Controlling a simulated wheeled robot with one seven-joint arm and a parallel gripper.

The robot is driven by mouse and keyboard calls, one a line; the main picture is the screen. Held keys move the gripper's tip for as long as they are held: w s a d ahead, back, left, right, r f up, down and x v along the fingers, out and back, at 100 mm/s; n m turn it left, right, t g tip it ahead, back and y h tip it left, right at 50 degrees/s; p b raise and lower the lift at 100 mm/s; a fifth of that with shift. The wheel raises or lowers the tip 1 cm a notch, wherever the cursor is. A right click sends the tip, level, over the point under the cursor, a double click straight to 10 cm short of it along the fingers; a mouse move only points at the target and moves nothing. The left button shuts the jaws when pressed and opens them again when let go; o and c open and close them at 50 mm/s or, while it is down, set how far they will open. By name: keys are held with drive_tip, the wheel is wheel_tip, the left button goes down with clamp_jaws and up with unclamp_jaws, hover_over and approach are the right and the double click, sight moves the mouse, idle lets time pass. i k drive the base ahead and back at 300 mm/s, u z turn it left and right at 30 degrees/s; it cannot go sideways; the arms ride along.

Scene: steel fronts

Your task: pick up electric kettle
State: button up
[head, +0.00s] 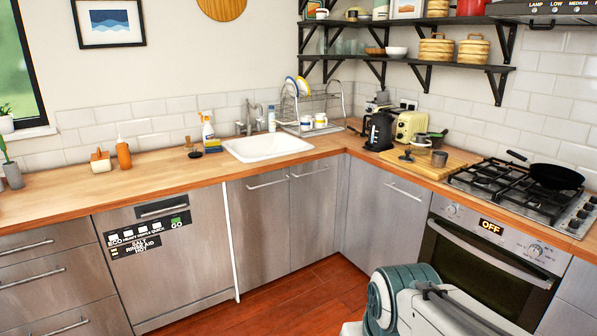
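The electric kettle (379,130) is black and stands upright on the wooden counter near the back right corner, just left of the cream toaster (410,125). Its lower right part is close to the toaster, and I cannot tell whether they touch. Part of my own white and teal arm (405,300) shows at the bottom, in front of the oven and well away from the kettle. I cannot make out my gripper's fingers in this view.
A wooden board (452,163) with small dark utensils and cups lies in front of the toaster. The gas hob (500,185) with a black pan (556,177) is further right. A white sink (266,148) and dish rack (312,108) are left. Shelves (410,64) hang above. Red-brown floor is clear.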

sight(379, 136)
drive_tip(key=z, duration=0.15)
drive_tip(key=i, duration=3.7)
drive_tip(key=u, duration=0.3)
